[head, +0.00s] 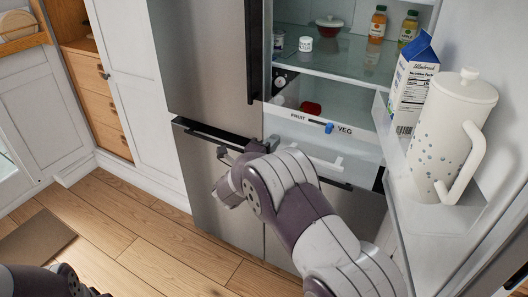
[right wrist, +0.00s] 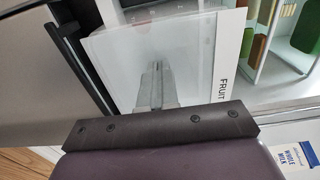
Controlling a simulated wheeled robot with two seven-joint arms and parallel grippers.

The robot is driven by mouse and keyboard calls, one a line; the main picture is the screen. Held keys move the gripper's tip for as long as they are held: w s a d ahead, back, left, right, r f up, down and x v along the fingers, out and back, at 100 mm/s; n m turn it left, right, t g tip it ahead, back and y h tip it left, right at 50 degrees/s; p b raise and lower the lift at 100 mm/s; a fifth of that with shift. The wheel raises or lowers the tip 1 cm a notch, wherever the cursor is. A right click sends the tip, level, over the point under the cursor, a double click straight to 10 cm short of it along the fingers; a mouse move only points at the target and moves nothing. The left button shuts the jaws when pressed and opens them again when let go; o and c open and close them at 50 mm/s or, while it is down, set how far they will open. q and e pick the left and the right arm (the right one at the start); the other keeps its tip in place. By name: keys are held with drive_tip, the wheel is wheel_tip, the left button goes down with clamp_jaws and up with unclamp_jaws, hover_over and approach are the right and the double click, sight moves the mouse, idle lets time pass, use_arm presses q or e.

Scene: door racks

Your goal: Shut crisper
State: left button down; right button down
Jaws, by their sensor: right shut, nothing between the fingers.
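The crisper (head: 300,138) is a pale, clear-fronted drawer low in the open fridge. It has a white handle (head: 326,163), below a white strip marked FRUIT and VEG with a blue slider (head: 328,127). How far out the drawer stands is hard to tell. My right gripper (head: 271,143) is shut and empty at the left part of the drawer front. In the right wrist view its fingers (right wrist: 158,82) lie over the pale panel (right wrist: 200,60), beside the word FRUIT; contact is not clear. My left gripper is out of the head view; only part of that arm shows.
The open fridge door (head: 402,200) at right holds a milk carton (head: 413,85) and a white pitcher (head: 447,135). A glass shelf (head: 340,62) above holds bottles and jars. The closed steel door (head: 205,60) with a dark handle stands left.

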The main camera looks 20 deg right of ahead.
drive_tip(key=shift+w+d, duration=0.15)
drive_tip(key=shift+d, duration=0.15)
